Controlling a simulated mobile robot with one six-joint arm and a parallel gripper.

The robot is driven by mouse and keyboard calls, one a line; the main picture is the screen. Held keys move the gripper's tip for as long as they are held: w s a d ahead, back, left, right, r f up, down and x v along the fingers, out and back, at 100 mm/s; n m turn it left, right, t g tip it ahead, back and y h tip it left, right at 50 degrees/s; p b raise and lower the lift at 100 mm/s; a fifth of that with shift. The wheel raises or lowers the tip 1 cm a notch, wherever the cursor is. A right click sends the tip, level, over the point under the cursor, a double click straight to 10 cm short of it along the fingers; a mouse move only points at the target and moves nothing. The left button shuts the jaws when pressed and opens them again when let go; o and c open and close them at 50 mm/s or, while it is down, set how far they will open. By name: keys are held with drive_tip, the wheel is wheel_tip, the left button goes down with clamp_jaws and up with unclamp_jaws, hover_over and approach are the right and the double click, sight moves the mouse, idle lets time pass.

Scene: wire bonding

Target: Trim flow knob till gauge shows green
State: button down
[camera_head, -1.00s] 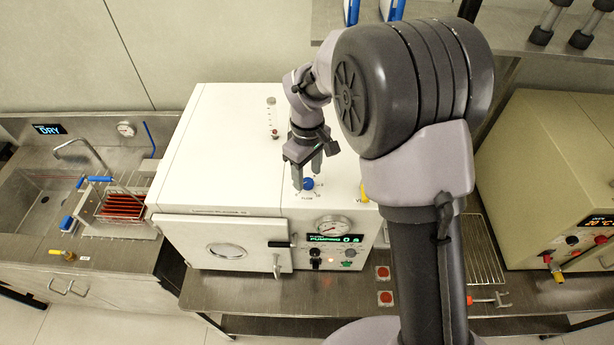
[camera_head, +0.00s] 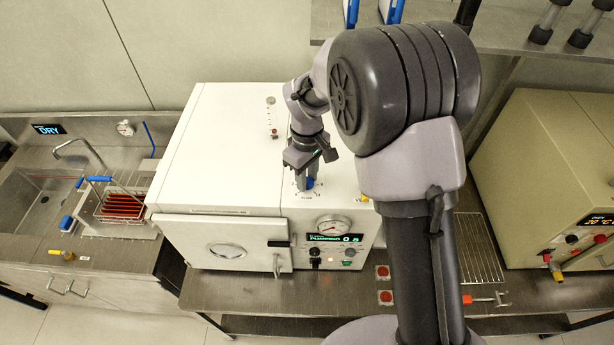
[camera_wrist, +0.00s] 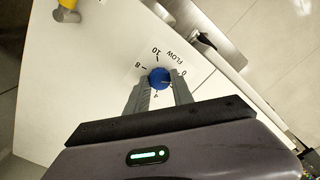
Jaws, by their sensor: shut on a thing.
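The blue flow knob (camera_head: 310,183) sits on the white machine's top, near its front right. In the wrist view the knob (camera_wrist: 159,77) lies between my fingertips, inside a printed scale with 8, 10 and FLOW readable. My gripper (camera_head: 306,184) points down and is shut on the knob; its wrist view shows a finger on each side (camera_wrist: 160,88). The round dial gauge (camera_head: 333,226) is on the machine's front; its needle is too small to read.
A green-lit display (camera_head: 334,238) and small knobs lie below the gauge. A yellow part (camera_wrist: 67,12) is on the machine's top near the knob. Left is a sink with a red-filled rack (camera_head: 121,206); right is a beige oven (camera_head: 550,170).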

drive_tip(key=m+b, duration=0.2)
drive_tip(key=m, duration=0.3)
drive_tip(key=shift+f+b, duration=0.1)
drive_tip(key=shift+b, duration=0.3)
drive_tip(key=m+b, duration=0.3)
drive_tip(key=m, duration=0.3)
drive_tip(key=m+b, duration=0.2)
drive_tip(key=m, duration=0.3)
drive_tip(key=shift+d+m+b, duration=0.1)
drive_tip(key=shift+m+b, duration=0.2)
drive_tip(key=shift+b, duration=0.05)
drive_tip(key=shift+m+b, duration=0.9)
drive_tip(key=shift+m, duration=1.4)
drive_tip(key=c, duration=1.1)
unclamp_jaws()
